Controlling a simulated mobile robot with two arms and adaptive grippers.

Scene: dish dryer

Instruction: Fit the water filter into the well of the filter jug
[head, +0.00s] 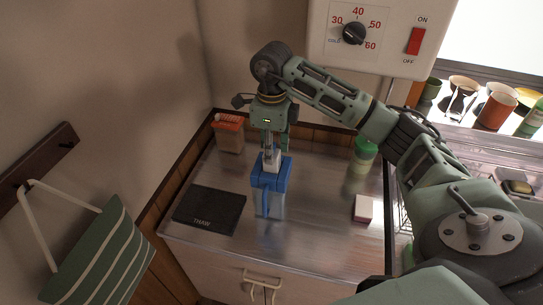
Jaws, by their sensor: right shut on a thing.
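The filter jug (268,184) stands on the metal worktop, with a blue top and handle and a clear body. My right gripper (268,148) points down over the jug and is shut on the white water filter (272,161). The filter is at the jug's blue top; I cannot tell how far it sits inside the well, which the gripper and the filter partly hide. My left gripper is not in view.
On the metal worktop (309,235) are a black THAW board (210,209), an orange-lidded container (229,133), a green bottle (364,152) and a white-and-red block (363,208). The worktop's front is clear.

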